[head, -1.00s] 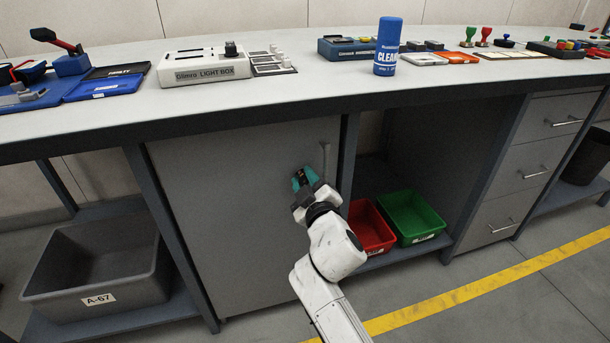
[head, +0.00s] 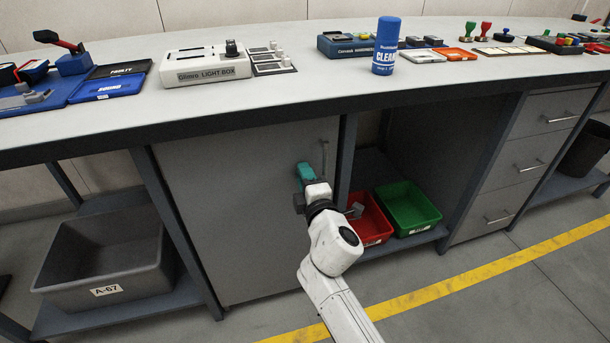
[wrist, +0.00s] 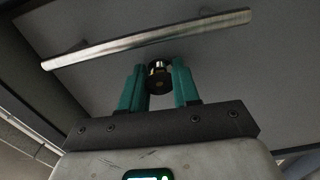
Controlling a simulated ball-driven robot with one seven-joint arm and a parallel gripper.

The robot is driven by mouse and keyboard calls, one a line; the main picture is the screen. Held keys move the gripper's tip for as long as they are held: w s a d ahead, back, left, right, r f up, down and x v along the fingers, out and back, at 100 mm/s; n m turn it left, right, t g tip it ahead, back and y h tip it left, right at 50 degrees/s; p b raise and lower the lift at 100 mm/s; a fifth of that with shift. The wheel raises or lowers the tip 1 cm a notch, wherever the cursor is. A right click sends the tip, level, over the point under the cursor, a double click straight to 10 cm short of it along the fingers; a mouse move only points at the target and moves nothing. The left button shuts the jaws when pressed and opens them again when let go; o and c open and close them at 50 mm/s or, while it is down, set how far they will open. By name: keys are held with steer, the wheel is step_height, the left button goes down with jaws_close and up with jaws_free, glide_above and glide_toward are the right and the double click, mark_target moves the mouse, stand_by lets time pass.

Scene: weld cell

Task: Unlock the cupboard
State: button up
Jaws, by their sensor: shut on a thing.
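The cupboard (head: 235,215) is a grey door under the bench, and it looks shut. Its bar handle (head: 325,160) is upright near the door's right edge; in the wrist view the handle (wrist: 150,38) crosses above the jaws. My gripper (head: 306,176) is at the door, just left of the handle. In the wrist view its teal fingers (wrist: 158,88) are closed on a small round metal piece, the lock (wrist: 158,76), at the door face. Whether a key is in it I cannot tell. In the head view the lock is hidden by the gripper.
A red bin (head: 372,226) and a green bin (head: 408,209) stand on the open shelf right of the door, close to my arm. A grey bin (head: 105,262) is on the left shelf. The worktop (head: 290,95) overhangs the door and carries a blue canister (head: 386,45).

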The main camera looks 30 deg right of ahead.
steer(key=shift+f+n, duration=0.1)
steer(key=shift+n, duration=0.3)
steer(key=o, duration=0.8)
steer(key=shift+a, duration=0.1)
steer(key=shift+c, duration=0.2)
steer(key=shift+s, duration=0.1)
steer(key=v, duration=1)
steer(key=shift+s+p, duration=0.3)
steer(key=shift+p, duration=0.15)
